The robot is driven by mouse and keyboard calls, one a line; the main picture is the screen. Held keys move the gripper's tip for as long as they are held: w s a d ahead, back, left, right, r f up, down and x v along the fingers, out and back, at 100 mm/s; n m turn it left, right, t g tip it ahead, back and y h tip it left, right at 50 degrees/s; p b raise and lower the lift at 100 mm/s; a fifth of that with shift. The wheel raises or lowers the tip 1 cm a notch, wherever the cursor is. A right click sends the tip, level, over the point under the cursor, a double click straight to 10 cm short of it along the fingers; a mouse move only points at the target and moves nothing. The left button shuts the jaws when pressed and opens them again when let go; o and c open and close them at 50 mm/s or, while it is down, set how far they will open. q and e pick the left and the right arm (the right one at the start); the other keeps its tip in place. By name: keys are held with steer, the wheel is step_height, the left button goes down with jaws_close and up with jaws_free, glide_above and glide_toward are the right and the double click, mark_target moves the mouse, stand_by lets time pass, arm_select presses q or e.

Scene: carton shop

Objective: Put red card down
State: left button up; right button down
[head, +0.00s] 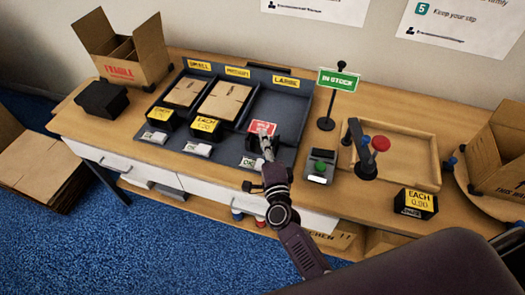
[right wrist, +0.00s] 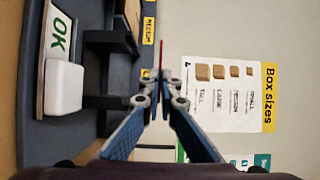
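The red card (head: 262,128) stands up at the front of the "LARGE" compartment, its face with pale marks toward the head camera. My right gripper (head: 266,147) is just below it, with its fingers closed on the card's lower edge. In the right wrist view the fingertips (right wrist: 160,76) meet, and the card (right wrist: 160,54) shows edge-on as a thin red line beyond them. A black holder stands close beside the gripper, partly hidden by it; I cannot tell whether the card touches it. My left gripper is not in view.
The dark tray (head: 215,152) has brown cartons in its left and middle compartments; the large one looks empty. Yellow price blocks (head: 205,128) and white "OK" tags stand in front. A green "IN STOCK" sign (head: 338,80), a small device (head: 320,166) and a wooden tray (head: 412,178) are to the right.

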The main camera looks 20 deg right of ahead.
step_height(320, 180, down, 4)
steer(key=b, duration=0.3)
steer(key=shift+s, duration=0.1)
steer(key=shift+f+b, duration=0.15)
steer(key=shift+b, duration=0.2)
steer(key=shift+r, duration=0.2)
steer(key=shift+f, duration=0.45)
steer(key=c, duration=2.2)
jaws_free()
steer(key=shift+r, duration=0.1)
steer(key=shift+o, duration=0.2)
